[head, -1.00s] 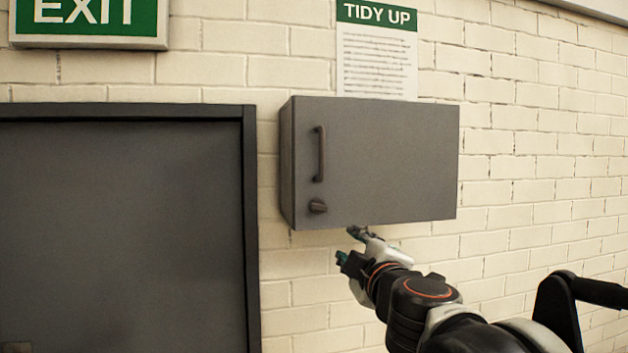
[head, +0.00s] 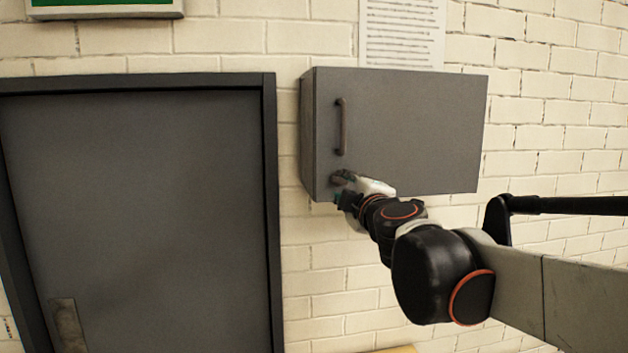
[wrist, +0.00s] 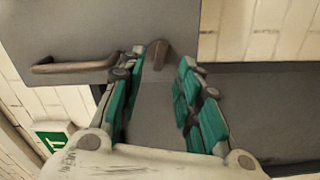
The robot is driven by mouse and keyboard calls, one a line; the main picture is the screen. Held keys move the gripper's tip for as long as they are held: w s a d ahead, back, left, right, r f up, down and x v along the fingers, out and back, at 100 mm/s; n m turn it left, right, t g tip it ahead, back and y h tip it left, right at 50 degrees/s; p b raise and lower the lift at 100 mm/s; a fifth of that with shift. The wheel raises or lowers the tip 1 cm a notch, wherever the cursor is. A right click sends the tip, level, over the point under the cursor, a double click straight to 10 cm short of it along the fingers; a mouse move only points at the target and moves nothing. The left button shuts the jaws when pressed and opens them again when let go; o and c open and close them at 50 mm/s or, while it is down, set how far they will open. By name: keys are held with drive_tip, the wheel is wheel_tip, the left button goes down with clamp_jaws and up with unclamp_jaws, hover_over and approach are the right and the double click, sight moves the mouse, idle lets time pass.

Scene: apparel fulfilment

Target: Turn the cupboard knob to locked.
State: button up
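The grey wall cupboard (head: 415,125) is shut, with a bar handle (head: 343,127) near its left edge. The small dark knob (head: 337,180) is below the handle, low on the door, and is partly hidden by my gripper (head: 345,190) in the head view. In the wrist view, the brown knob (wrist: 157,55) shows between the tips of my gripper (wrist: 160,68), whose green-padded fingers are apart. No contact is visible. The handle (wrist: 75,66) lies left of the fingers there. I cannot read the knob's lock setting.
A dark grey door (head: 140,200) in a frame stands left of the cupboard, with brick wall (head: 290,250) between and below. A paper notice (head: 402,35) hangs above the cupboard. A green sign (head: 100,5) is at the top left.

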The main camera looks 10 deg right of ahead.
sight(341, 182)
drive_tip(key=shift+w+p, duration=0.55)
drive_tip(key=shift+w, duration=2.35)
clamp_jaws()
